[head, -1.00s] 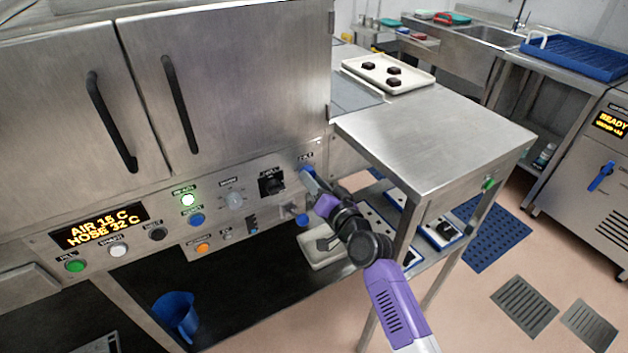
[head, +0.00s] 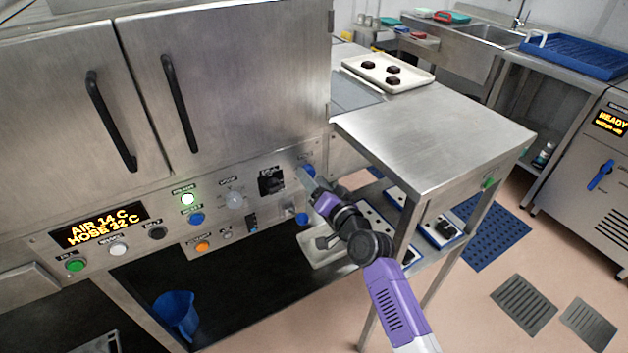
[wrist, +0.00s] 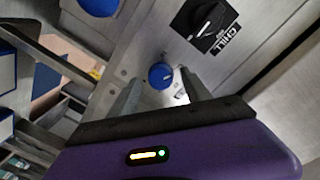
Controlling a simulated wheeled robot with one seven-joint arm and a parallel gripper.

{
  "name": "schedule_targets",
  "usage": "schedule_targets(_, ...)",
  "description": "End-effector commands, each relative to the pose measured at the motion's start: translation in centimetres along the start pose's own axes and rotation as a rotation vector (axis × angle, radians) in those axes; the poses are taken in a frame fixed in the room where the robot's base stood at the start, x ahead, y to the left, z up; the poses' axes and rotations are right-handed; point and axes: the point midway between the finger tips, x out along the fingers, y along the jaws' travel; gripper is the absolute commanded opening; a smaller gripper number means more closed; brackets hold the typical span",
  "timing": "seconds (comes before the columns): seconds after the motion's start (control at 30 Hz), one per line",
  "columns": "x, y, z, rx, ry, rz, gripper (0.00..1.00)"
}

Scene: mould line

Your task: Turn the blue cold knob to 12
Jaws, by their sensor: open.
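The blue cold knob (head: 309,170) is at the right end of the steel control panel, beside my fingertips. In the wrist view the round blue knob (wrist: 160,75), with a pale pointer mark, lies between and beyond my two fingers. My gripper (head: 304,177) is open, and both fingers (wrist: 162,92) are apart with the knob in the gap. I cannot tell whether they touch it. The knob's scale numbers are too small to read. The display (head: 100,225) reads AIR 14 C, with a second line ending in 32 C.
A black CHILL switch (head: 271,181) sits left of the knob; it also shows in the wrist view (wrist: 205,20). Another blue round control (head: 302,218) is below.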

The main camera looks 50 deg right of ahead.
Motion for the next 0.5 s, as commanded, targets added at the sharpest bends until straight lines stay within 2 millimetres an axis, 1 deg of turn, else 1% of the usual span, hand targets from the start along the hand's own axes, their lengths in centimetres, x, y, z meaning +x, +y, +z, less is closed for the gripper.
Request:
schedule_targets(0.07, -0.1, 0.0, 0.0, 0.0, 0.0, 0.0, 0.56)
schedule_targets(0.17, -0.8, 0.1, 0.1, 0.0, -0.001, 0.001, 0.56)
schedule_targets(0.5, -6.0, 0.1, 0.2, 0.0, -0.002, 0.001, 0.56)
